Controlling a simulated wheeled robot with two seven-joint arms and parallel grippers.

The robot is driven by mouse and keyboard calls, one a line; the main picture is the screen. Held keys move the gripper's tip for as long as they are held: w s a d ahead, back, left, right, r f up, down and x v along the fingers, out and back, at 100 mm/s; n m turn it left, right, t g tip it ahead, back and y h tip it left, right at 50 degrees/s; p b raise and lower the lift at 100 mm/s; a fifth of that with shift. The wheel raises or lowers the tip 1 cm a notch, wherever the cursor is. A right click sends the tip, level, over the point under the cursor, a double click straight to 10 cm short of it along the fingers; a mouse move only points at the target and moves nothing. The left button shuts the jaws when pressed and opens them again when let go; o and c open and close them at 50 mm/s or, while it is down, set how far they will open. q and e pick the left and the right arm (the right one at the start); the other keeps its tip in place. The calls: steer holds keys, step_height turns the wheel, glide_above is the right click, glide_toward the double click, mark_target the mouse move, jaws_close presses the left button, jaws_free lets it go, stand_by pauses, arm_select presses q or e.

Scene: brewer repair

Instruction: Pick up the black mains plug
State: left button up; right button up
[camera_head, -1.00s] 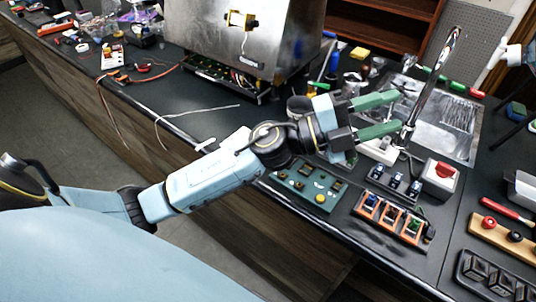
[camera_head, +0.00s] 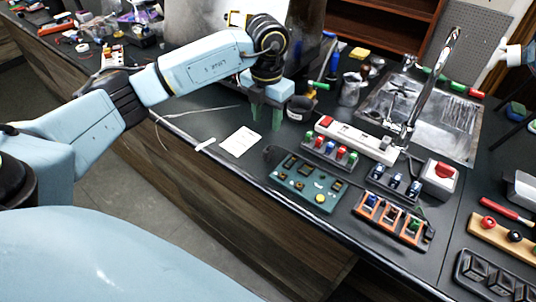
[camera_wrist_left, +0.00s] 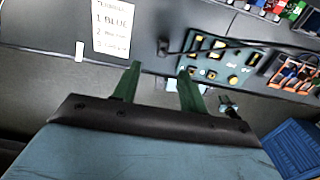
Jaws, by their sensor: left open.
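A small black object, which looks like the mains plug (camera_head: 270,153), lies on the dark bench at the left corner of a green circuit board. In the left wrist view the plug (camera_wrist_left: 163,46) shows with a black cable running right from it. My left gripper (camera_head: 266,116) points down with its two green fingers apart and empty. It is behind the plug in the head view, apart from it. In the left wrist view the fingertips (camera_wrist_left: 160,69) are just below the plug in the picture.
A white printed card (camera_head: 240,141) lies left of the plug. The green board (camera_head: 308,184) is to its right, with a white power strip (camera_head: 352,138) behind. A steel brewer (camera_head: 225,30) stands at the back. The bench's front edge is close to the plug.

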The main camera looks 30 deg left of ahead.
arm_select(q)
glide_above(268, 149)
steer(key=f, duration=0.6)
steer(key=shift+w+a, duration=0.1)
steer(key=shift+a, duration=0.1)
steer(key=f+p, duration=0.1)
steer(key=f, duration=0.4)
steer(key=shift+d+f, duration=0.2)
jaws_close()
